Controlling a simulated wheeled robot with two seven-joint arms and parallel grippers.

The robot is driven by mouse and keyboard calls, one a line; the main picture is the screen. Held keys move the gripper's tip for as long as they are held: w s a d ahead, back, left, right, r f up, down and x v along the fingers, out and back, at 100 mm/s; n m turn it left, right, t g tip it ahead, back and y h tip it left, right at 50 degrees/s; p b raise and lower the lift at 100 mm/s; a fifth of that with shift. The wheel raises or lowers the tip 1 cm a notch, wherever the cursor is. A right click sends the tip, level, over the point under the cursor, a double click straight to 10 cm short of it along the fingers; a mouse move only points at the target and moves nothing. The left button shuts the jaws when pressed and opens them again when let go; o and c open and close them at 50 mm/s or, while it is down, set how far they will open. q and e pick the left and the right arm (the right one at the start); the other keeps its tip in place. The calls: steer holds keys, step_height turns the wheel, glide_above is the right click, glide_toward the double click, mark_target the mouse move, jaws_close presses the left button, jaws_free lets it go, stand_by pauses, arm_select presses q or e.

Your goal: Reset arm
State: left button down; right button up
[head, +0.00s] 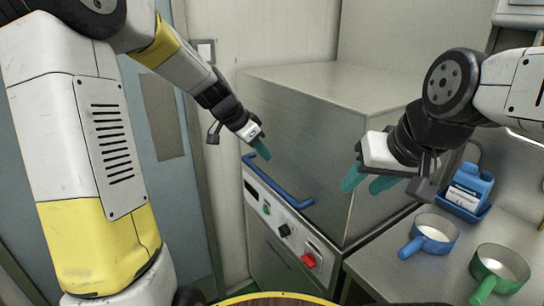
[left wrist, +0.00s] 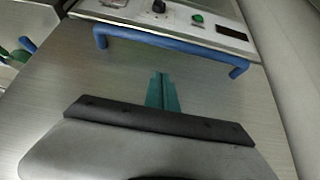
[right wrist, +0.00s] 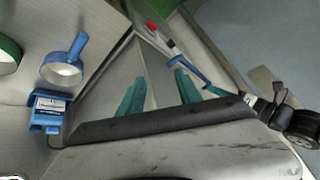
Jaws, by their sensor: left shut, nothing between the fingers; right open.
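My left gripper (head: 262,150) is shut and empty, in front of the steel machine's face and above its blue handle. Its teal fingertips (left wrist: 162,90) are pressed together in the left wrist view, apart from the handle. My right gripper (head: 366,182) is open and empty, in front of the machine's right part. Its two teal fingers show spread in the right wrist view (right wrist: 158,92). The steel machine (head: 300,110) carries the blue bar handle (head: 275,180), which also shows in the left wrist view (left wrist: 165,42).
A control panel (head: 280,222) with a red switch (head: 309,260) sits below the handle. On the right counter stand a blue-handled pot (head: 436,232), a green pot (head: 503,262) and a blue bottle (head: 468,186) in a blue tray. A wooden round edge (head: 270,297) shows at the bottom.

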arm_select(q)
steer(key=s+a+r+n+t+y, duration=0.1)
steer(key=s+a+r+n, duration=0.1)
steer(key=s+r, duration=0.35)
steer(key=s+a+r+n+y, duration=0.1)
steer(key=s+a+r+n, duration=0.15)
steer(key=s, duration=0.65)
steer(key=s+a+n+t+y, duration=0.1)
steer(key=s+a+n, duration=0.2)
steer(key=s, duration=0.7)
steer(key=n, duration=0.2)
steer(key=shift+s+f+n, duration=0.35)
steer(key=shift+f, duration=0.05)
